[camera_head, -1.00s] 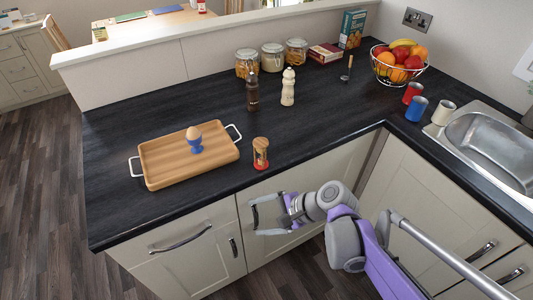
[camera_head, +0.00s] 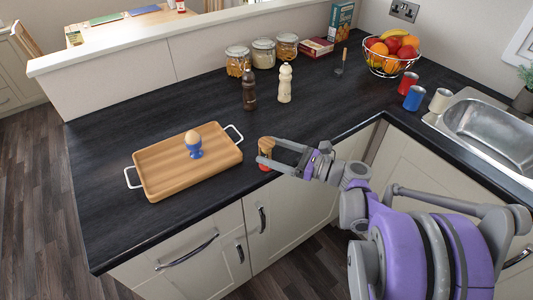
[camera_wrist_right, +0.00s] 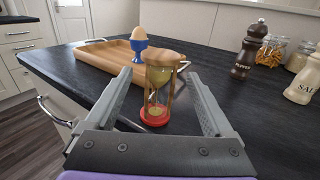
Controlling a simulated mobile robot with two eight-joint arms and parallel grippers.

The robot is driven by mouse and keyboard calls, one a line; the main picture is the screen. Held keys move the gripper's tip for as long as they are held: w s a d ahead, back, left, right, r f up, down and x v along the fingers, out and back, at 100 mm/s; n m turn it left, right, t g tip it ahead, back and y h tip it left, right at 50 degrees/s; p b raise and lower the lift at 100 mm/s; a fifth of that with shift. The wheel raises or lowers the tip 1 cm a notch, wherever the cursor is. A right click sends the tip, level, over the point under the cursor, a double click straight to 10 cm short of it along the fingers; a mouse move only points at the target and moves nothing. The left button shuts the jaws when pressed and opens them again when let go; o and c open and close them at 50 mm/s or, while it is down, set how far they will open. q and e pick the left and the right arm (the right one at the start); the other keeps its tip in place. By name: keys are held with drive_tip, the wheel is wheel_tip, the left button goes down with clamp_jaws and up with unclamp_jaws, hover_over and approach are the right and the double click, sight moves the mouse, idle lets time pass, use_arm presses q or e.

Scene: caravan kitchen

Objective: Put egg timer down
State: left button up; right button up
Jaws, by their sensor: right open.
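The egg timer (camera_head: 265,147), an hourglass with wooden posts and a red base, stands upright on the dark worktop, right of the tray and near the front edge. My right gripper (camera_head: 268,151) is open at the timer, and its fingers partly hide it in the head view. In the right wrist view the egg timer (camera_wrist_right: 157,88) stands between the two spread fingers (camera_wrist_right: 159,80), with a visible gap on each side. My left gripper is not in view.
A wooden tray (camera_head: 165,178) with white handles holds an egg in a blue egg cup (camera_head: 194,149). A dark pepper mill (camera_head: 249,90) and a cream salt mill (camera_head: 285,84) stand behind. Worktop (camera_head: 320,110) right of the mills is clear.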

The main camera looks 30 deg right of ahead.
sight(260, 146)
drive_tip(key=x, duration=0.4)
drive_tip(key=shift+s+r, duration=0.1)
drive_tip(key=shift+r, duration=0.15)
drive_tip(key=shift+w+a, duration=0.3)
drive_tip(key=shift+w, duration=0.15)
clamp_jaws()
